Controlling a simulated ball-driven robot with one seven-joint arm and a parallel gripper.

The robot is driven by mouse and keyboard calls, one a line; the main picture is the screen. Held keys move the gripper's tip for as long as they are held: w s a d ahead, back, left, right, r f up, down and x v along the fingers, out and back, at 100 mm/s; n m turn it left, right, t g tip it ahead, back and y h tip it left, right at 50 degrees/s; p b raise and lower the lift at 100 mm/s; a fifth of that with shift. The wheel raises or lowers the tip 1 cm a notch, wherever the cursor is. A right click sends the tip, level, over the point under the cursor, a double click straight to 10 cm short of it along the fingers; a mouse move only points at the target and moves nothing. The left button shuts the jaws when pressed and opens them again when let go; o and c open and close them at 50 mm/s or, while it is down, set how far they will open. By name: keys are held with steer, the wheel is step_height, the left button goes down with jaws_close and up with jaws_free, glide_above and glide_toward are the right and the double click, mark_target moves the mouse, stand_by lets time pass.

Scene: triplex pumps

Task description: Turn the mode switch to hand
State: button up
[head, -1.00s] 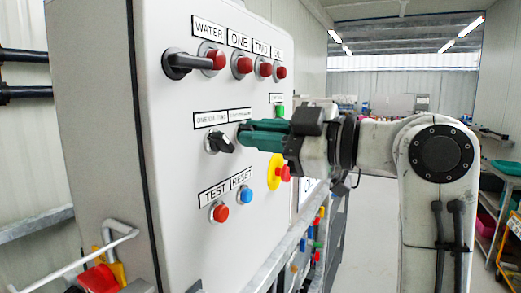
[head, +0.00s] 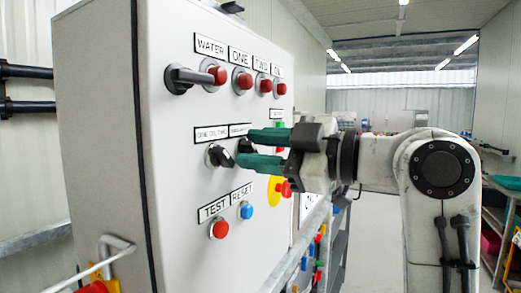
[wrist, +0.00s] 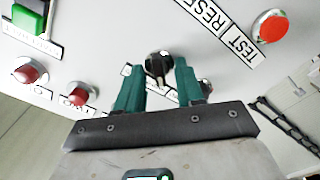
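A white control cabinet (head: 110,120) fills the left of the head view. Two black rotary knobs sit mid-panel under white labels. The right knob (head: 245,145), under the right label (head: 239,130), appears to be the mode switch, though its lettering is too small to read surely. My gripper (head: 244,147) is open, its green fingers above and below this knob. In the wrist view the knob (wrist: 159,66) shows between the two fingertips; I cannot tell whether they touch it. The left knob (head: 219,156), labelled ONE OIL TWO, lies just left of the fingers.
Red buttons and a black lever (head: 190,77) line the panel top. Below are the red TEST button (head: 219,229), the blue RESET button (head: 247,210) and a red stop button (head: 285,189) on yellow, close under my gripper. A metal rail (head: 300,245) runs along the cabinet's front.

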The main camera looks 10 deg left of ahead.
steer(key=shift+d, duration=0.15)
steer(key=b+v, duration=0.1)
steer(key=v, duration=0.9)
steer(key=shift+d+b, duration=0.25)
steer(key=shift+b, duration=0.1)
steer(key=shift+s, duration=0.1)
